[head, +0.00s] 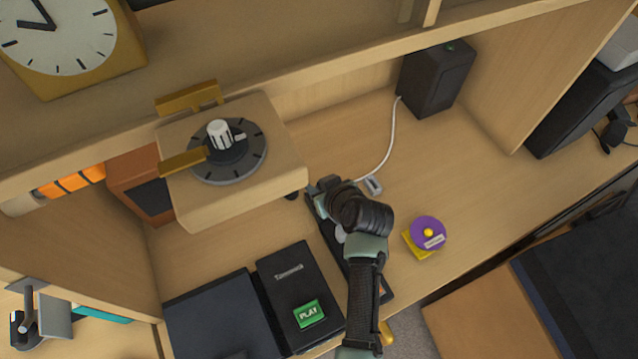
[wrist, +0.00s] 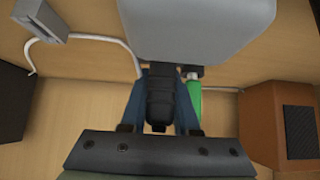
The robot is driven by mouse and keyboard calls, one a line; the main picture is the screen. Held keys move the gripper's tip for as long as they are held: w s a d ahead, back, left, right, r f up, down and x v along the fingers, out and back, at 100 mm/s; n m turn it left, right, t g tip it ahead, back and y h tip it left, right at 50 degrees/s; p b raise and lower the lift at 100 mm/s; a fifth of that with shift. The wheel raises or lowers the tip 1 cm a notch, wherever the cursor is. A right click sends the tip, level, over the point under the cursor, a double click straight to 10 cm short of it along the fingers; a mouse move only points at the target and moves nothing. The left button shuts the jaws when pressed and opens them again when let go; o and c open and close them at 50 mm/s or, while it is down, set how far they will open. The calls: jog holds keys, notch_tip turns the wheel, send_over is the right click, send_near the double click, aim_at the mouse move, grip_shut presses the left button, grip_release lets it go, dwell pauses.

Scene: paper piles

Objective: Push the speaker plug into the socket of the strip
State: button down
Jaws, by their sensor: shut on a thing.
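My gripper (wrist: 160,115) is shut on a black plug (wrist: 159,92), which sits between its blue fingers in the wrist view. A white cable (wrist: 100,38) runs to the fingers from the left. In the head view the white cable (head: 390,140) runs from the black speaker (head: 436,78) toward my gripper (head: 322,190). There the arm hides the plug. A small grey block (head: 373,185) lies just right of the gripper; it also shows with a dark slot in the wrist view (wrist: 42,20). I cannot make out the strip's socket or whether the plug touches it.
A wooden box with a white knob (head: 220,133) stands left of my gripper, beside a brown speaker (head: 140,170). A long black object (head: 325,228) lies under my arm. A purple disc (head: 428,233) and a black case with a PLAY label (head: 285,275) flank it.

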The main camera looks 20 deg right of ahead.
jog(key=shift+f, duration=0.3)
jog(key=shift+r, duration=0.15)
jog(key=shift+r+p, duration=0.85)
jog(key=shift+r, duration=0.15)
jog(key=shift+r, duration=0.1)
notch_tip(320, 180, up, 5)
jog(key=p, duration=0.4)
jog(key=shift+r+p, duration=0.1)
jog(key=shift+p, duration=0.25)
jog(key=shift+f+b, duration=2)
jog(key=shift+f, duration=0.45)
jog(key=shift+f, duration=0.15)
